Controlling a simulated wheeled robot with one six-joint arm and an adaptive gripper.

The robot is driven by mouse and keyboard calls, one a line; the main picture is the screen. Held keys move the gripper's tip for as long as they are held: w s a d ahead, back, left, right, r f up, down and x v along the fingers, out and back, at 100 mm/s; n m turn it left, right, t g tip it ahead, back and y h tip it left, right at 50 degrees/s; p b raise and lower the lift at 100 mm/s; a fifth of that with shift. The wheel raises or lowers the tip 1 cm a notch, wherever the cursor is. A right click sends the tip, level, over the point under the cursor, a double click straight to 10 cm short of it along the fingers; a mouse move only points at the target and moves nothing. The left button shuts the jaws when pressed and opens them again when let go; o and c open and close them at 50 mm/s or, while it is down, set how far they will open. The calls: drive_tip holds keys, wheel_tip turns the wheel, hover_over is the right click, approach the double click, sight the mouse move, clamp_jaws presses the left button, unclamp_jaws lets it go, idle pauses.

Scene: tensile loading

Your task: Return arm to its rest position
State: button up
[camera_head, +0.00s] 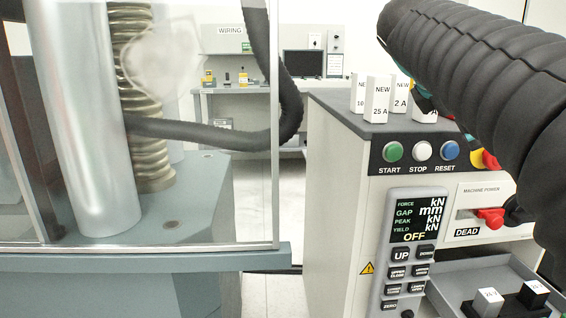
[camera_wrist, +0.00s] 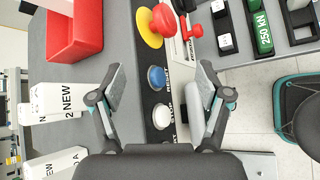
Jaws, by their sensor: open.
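My arm (camera_head: 480,75), in a dark ribbed sleeve, crosses the upper right of the head view in front of the control cabinet (camera_head: 330,190). My gripper (camera_wrist: 160,85) shows in the wrist view with its two fingers spread wide and nothing between the pads. It is over the cabinet's button strip, with the blue button (camera_wrist: 157,78) and the white button (camera_wrist: 163,116) seen between the fingers. I cannot tell the exact gap to the panel. In the head view the gripper is mostly hidden behind the arm.
White NEW boxes (camera_head: 377,100) stand on the cabinet top, close to the left finger in the wrist view. A red bin (camera_wrist: 75,35) is there too. The red power handle (camera_head: 491,217) is by DEAD. A grey tray (camera_head: 455,285) holds blocks. A glass guard (camera_head: 200,200) stands left.

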drive_tip(key=s+a+f+m+y, duration=0.3)
drive_tip(key=s+a+f+m, duration=0.2)
drive_tip(key=f, duration=0.6)
drive_tip(key=s+a+f+m+y, duration=0.3)
drive_tip(key=s+a+f+m, duration=0.2)
drive_tip(key=f, duration=0.5)
drive_tip(key=s+a+f+m+y, duration=0.3)
drive_tip(key=s+a+f+m, duration=0.2)
drive_tip(key=s+f, duration=0.3)
wheel_tip(320, 180, down, 4)
drive_tip(key=shift+a+r+t, duration=0.15)
drive_tip(key=shift+r+t, duration=0.05)
drive_tip(key=shift+t, duration=0.2)
idle(1.1)
